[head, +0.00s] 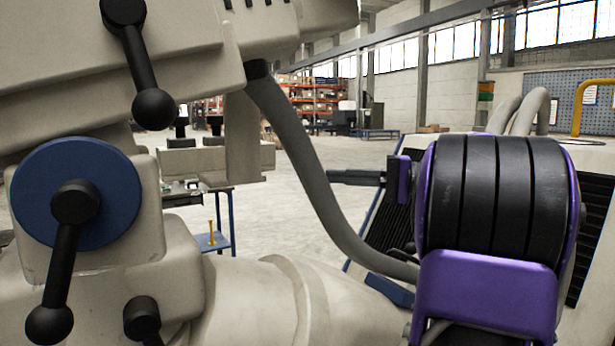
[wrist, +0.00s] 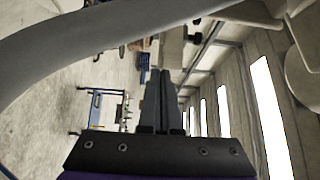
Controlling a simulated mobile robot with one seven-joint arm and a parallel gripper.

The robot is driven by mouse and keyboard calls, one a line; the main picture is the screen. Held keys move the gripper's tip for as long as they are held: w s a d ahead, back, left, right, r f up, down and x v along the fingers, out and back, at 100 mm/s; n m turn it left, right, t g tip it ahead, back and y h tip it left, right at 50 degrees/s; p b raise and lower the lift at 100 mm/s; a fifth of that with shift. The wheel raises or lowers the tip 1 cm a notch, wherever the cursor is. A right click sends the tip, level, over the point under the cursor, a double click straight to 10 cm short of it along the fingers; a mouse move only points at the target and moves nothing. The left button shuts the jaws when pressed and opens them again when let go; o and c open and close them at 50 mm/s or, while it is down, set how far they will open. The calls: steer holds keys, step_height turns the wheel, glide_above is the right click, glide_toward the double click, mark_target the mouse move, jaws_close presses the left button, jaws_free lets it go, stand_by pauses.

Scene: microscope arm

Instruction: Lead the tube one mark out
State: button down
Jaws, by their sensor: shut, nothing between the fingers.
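The grey tube (head: 318,175) leaves a dark collar under the beige microscope arm (head: 120,60) and curves down to the right. Its lower end goes out of sight behind my purple and black arm. My gripper (head: 331,177) is shut and empty, its dark fingers pointing left with the tips close to the tube's right side in the head view. In the wrist view, the tube (wrist: 100,35) sweeps across the upper left, beyond and apart from my fingertips (wrist: 162,72). I cannot make out any marks along the tube.
Black ball-ended levers (head: 153,108) and a blue disc (head: 75,190) with a black handle stand out from the microscope at left. A yellow bent rail (head: 580,95) and a pegboard (head: 568,85) are at right. Open floor lies behind the tube.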

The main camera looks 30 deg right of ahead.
steer(key=s+a+x, duration=0.2)
steer(key=x, duration=0.9)
steer(key=shift+w+a, duration=0.15)
steer(key=a+b, duration=0.1)
steer(key=a, duration=0.1)
steer(key=shift+a+f+b, duration=0.35)
steer(key=shift+b, duration=0.05)
steer(key=shift+d, duration=0.1)
